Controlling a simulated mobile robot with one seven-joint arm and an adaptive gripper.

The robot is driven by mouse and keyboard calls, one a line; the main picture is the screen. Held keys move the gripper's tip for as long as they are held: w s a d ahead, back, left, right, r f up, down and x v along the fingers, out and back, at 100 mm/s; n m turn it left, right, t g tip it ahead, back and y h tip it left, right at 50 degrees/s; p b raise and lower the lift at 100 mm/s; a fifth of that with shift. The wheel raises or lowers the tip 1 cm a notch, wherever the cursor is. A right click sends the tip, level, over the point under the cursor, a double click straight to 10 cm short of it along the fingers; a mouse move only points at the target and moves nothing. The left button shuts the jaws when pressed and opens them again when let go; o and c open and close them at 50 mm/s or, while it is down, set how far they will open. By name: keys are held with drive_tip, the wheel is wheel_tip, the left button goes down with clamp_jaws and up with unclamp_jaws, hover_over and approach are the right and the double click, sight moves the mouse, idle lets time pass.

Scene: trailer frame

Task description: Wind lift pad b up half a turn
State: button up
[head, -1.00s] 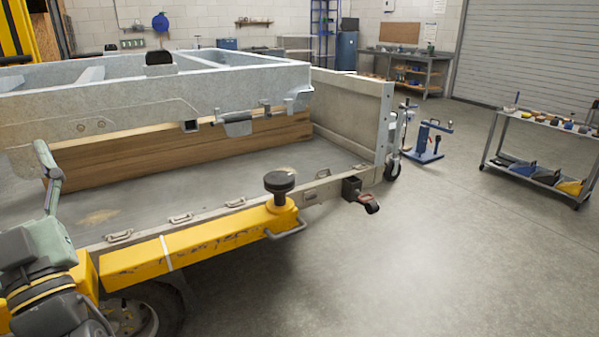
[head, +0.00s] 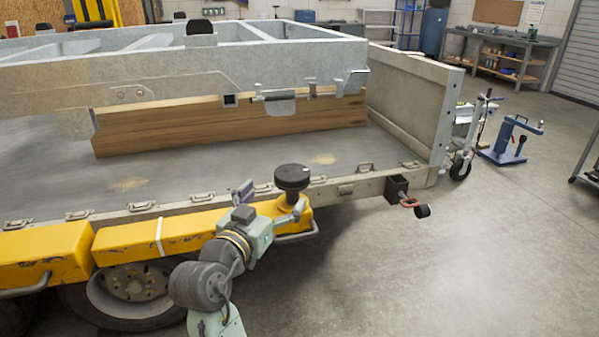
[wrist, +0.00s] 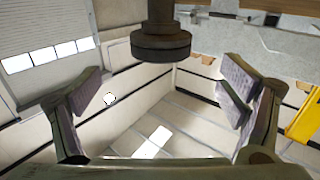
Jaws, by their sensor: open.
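A black round lift pad (head: 291,178) stands upright on the end of a yellow lift arm (head: 130,237) beside the trailer deck. No letter is readable on it, so I cannot tell from marking that it is pad b. My gripper (head: 270,203) is open and empty just left of and below the pad, its near finger partly overlapping the pad's stem in the head view. In the wrist view the pad (wrist: 160,46) shows at top centre, between the lines of the two spread fingers (wrist: 160,92). I see no contact with it.
The trailer deck (head: 200,178) carries a wooden beam (head: 230,128) under a grey metal frame (head: 180,80). A black-ended bracket (head: 422,211) juts out right of the pad. A blue stand (head: 508,145) is farther right. The floor (head: 450,265) at the front right is clear.

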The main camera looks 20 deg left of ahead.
sight(299, 166)
drive_tip(key=w, duration=0.3)
drive_tip(key=w+p, duration=0.1)
drive_tip(key=w, duration=0.2)
drive_tip(key=w+p, duration=0.1)
drive_tip(key=w, duration=0.2)
drive_tip(key=shift+w+d, duration=0.3)
drive_tip(key=shift+d, duration=0.05)
drive_tip(key=shift+c, duration=0.6)
drive_tip(key=shift+r+p, duration=0.1)
drive_tip(key=shift+p, duration=0.2)
drive_tip(key=c, duration=1.1)
